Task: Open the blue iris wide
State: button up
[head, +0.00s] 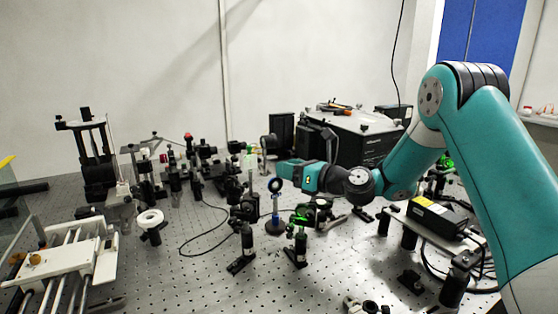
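The blue iris (275,192) stands upright on a post on the perforated bench, near the middle of the head view. It looks like a small dark-blue ring with a pale centre, on a blue stem and a dark round base. How wide its aperture is and where its lever sits are too small to tell. My gripper (283,174) reaches in from the right, close to the ring's upper right side. Whether it touches the iris cannot be told. Its fingers are too small and dark to show whether they are open or shut.
Posted optics (247,205) crowd just left of the iris, and a green-lit mount (300,243) stands in front. A large black box (365,135) is behind my arm. A white rail stage (65,262) is at left. Bare bench (190,275) lies front left.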

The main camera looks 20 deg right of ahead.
jog(key=shift+x, duration=1.65)
grip_shut()
jog(key=shift+w+d+f+m+p, duration=0.1)
jog(key=shift+d+m+p, duration=0.2)
jog(key=shift+m+p, duration=0.35)
grip_release()
